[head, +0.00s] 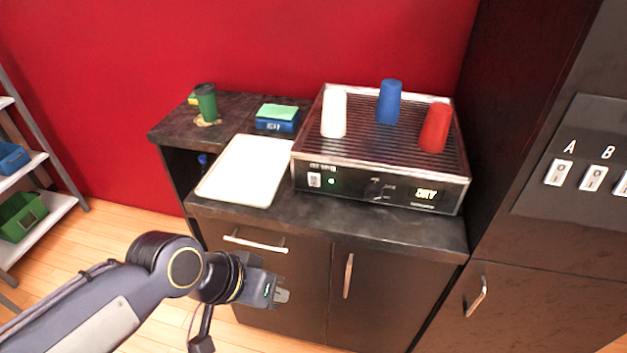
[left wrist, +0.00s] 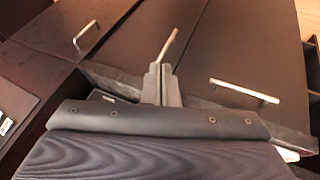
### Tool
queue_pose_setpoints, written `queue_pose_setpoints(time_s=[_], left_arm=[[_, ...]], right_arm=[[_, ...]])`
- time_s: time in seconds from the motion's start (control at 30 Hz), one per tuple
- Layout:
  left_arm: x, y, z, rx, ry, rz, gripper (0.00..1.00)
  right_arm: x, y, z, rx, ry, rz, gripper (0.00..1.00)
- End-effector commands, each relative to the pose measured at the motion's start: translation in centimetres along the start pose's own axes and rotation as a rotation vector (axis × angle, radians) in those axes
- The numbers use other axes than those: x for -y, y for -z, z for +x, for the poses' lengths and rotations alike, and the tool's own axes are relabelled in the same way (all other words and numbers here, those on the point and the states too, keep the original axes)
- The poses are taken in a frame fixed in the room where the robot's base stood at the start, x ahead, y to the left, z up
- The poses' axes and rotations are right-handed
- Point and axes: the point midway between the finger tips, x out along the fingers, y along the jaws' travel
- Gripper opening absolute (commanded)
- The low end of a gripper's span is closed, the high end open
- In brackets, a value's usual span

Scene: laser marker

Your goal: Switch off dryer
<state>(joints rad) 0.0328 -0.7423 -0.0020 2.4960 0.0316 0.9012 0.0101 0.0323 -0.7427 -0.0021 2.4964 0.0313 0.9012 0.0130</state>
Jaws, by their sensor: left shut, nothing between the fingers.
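The dryer (head: 380,188) is a black and silver box with a ribbed top on the dark counter. White (head: 334,113), blue (head: 390,102) and red (head: 435,128) cups stand upside down on top. My left gripper (head: 282,295) is shut and empty, below the counter edge in front of the cabinet doors. It also shows in the left wrist view (left wrist: 160,84). My right gripper is not in view.
A white tray (head: 240,172) lies left of the dryer. A green cup (head: 206,104) and a blue box (head: 277,122) stand behind it. Cabinet handles (head: 348,275) stick out near my left gripper. A tall dark cabinet with labelled switches (head: 592,178) stands at right.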

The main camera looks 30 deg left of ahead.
Motion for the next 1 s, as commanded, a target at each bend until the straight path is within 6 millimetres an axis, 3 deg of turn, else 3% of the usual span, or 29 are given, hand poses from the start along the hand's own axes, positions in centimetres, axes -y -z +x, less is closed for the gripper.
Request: queue_pose_setpoints(time_s=[0.17, 0.43, 0.7, 1.0], left_arm=[[0.1, 1.5, -0.4, -0.005, 0.008, 0.090, 0.00], [0.8, 8.4, -1.6, -0.029, 0.035, 0.545, 0.00], [2.9, 15.7, -1.8, -0.063, 0.062, 1.046, 0.00], [4.8, 19.8, -1.6, -0.094, 0.090, 1.351, 0.00]], right_arm=[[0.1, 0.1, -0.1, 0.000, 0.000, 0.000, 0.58], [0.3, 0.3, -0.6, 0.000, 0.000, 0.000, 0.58], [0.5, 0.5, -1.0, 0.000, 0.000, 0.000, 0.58], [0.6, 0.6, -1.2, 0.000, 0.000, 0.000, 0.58]])
